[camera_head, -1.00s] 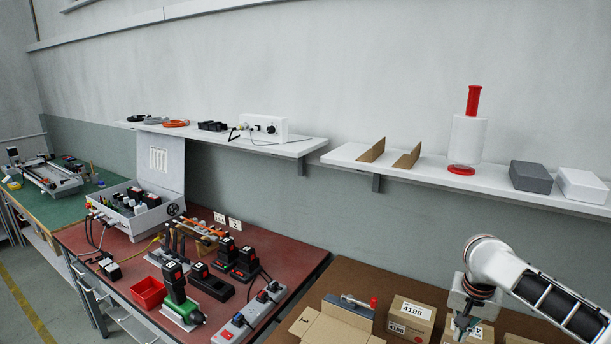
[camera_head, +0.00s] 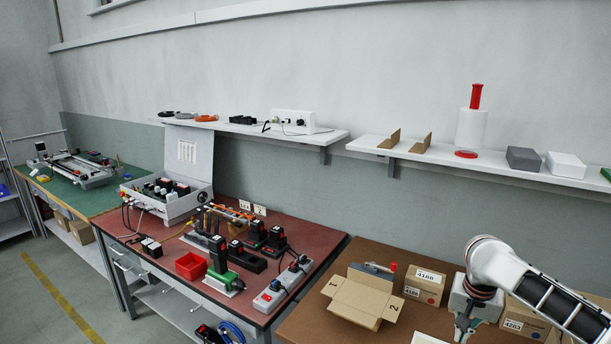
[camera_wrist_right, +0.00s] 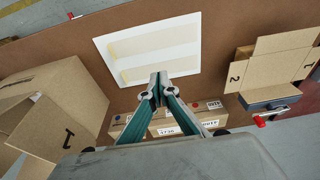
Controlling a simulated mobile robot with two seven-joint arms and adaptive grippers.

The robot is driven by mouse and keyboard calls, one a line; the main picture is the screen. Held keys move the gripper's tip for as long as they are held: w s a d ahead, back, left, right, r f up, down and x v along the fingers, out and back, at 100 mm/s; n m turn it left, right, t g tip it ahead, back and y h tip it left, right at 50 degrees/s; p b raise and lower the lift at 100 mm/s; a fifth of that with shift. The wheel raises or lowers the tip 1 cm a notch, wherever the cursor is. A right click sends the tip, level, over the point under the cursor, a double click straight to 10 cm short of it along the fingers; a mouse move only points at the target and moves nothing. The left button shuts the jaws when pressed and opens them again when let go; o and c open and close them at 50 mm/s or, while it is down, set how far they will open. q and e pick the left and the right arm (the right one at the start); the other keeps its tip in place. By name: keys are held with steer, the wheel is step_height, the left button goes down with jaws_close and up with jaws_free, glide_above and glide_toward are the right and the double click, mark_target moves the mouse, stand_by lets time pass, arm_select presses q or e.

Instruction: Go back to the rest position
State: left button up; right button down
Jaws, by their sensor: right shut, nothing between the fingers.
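My right gripper (camera_head: 462,328) hangs at the lower right of the head view, over the brown table, with its white arm reaching in from the right. In the right wrist view its two green-grey fingers (camera_wrist_right: 159,86) meet at their tips, with nothing held. It stands in front of labelled cardboard boxes, one of them marked 4168 (camera_head: 425,286). I cannot tell whether it touches anything. My left gripper and arm are not in view.
An open cardboard box (camera_head: 362,296) stands left of the right gripper. A wall shelf (camera_head: 480,166) runs behind. In the right wrist view, a white panel (camera_wrist_right: 112,62) lies beyond the fingertips.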

steer(key=a+f, duration=0.2)
steer(key=f, duration=0.1)
steer(key=s+a+f+n+y, duration=0.1)
steer(key=a+f, duration=0.2)
steer(key=s+a+f+n+y, duration=0.1)
steer(key=a+f, duration=0.1)
steer(key=a, duration=0.1)
steer(key=shift+a+f+t, duration=0.1)
steer(key=shift+f+t, duration=0.3)
steer(key=s+a+f+n+t+y, duration=0.35)
steer(key=s+a+f, duration=0.25)
steer(key=a+f, duration=0.45)
steer(key=s+d+f+n+t+h, duration=0.1)
steer(key=s+d+n+t, duration=0.1)
steer(key=s, duration=0.6)
steer(key=s+d+f+n+t+h, duration=0.1)
steer(key=s+d+f+n+t, duration=0.1)
steer(key=s, duration=0.7)
steer(key=shift+s+f+n, duration=0.2)
steer(key=shift+f+n, duration=0.1)
steer(key=shift+n, duration=0.15)
